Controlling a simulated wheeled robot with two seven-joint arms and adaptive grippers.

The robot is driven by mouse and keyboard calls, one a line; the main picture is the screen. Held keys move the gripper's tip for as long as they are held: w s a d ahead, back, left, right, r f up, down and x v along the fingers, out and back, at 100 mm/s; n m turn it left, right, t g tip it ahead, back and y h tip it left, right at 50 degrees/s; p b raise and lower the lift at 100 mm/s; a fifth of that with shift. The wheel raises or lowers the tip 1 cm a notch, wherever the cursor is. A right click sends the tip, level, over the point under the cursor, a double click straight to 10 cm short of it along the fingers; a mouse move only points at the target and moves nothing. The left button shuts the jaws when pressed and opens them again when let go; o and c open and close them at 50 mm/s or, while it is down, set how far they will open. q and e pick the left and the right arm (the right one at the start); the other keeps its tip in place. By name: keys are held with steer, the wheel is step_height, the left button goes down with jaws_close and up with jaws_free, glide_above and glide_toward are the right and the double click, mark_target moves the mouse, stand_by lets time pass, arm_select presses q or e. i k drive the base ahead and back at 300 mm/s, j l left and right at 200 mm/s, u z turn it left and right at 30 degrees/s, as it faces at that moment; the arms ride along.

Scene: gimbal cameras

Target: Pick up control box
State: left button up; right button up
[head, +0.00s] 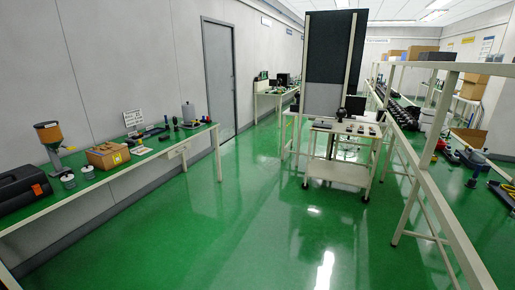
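I cannot tell for sure which thing is the control box. Several small dark items (349,128) lie on the top of a white wheeled cart (337,172) in the middle distance, too small to make out. A green-topped bench (95,187) along the left wall also bears several small objects, with a white sign (133,118) at the wall. Neither of my grippers shows in the head view.
The left bench holds a black case (22,190), an orange hopper (48,134) and a cardboard box (108,155). A pale frame (432,130) and cluttered green bench stand at right. Open glossy green floor (230,235) lies between. A grey door (219,78) is behind.

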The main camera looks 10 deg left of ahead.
mark_target(165, 137)
steer(key=i, duration=2.85)
steer(key=i+l, duration=0.1)
steer(key=i, duration=1.35)
steer(key=i+u, duration=0.1)
steer(key=i, duration=1.35)
